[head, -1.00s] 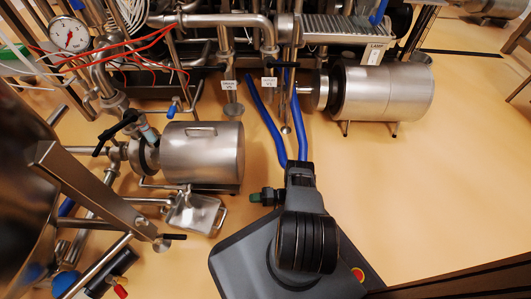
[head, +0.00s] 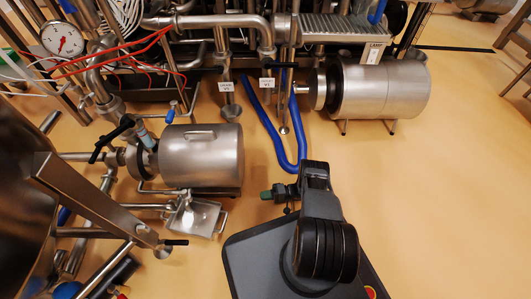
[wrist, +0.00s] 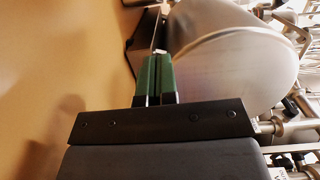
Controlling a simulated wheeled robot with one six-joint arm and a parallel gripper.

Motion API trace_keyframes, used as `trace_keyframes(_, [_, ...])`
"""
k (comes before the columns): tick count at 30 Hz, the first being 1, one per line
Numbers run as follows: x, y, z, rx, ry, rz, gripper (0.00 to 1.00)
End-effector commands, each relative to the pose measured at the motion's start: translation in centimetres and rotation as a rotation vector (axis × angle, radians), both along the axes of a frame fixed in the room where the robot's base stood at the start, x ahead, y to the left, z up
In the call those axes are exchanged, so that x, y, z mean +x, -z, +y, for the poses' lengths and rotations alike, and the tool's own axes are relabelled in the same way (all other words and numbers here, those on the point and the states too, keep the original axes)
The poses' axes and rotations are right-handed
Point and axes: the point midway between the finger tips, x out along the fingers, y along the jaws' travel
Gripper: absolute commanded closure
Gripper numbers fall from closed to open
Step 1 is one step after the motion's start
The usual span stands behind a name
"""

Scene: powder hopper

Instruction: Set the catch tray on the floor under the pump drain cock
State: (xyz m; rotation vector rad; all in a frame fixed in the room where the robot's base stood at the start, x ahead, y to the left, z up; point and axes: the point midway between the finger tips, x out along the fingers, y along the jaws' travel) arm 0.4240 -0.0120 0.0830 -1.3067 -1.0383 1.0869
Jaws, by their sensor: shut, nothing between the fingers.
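The catch tray (head: 197,218), a shallow metal tray with a wire handle at its right, lies on the floor. It is just in front of the steel pump cylinder (head: 200,158), and a thin pipe (head: 160,192) runs from the pump to above the tray's back-left part. I cannot make out the drain cock clearly. My gripper (head: 266,195), with green fingers, is to the right of the tray and pump, apart from the tray. In the wrist view its fingers (wrist: 158,62) are shut together and empty, with a large metal cylinder (wrist: 235,45) beyond them.
A blue hose (head: 275,140) lies on the floor behind my gripper. Another steel motor (head: 383,88) stands at the back right. Pipes and a metal frame bar (head: 95,205) crowd the left.

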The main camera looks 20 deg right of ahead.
Motion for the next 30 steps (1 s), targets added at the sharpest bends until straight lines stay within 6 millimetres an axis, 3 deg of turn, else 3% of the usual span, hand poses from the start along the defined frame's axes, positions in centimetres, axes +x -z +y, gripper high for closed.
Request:
trace_keyframes(11, [2.8, -4.9, -0.9, -0.084, -0.095, 0.050, 1.00])
trace_keyframes(30, [6.9, -17.5, -1.3, -0.332, -0.285, 0.158, 1.00])
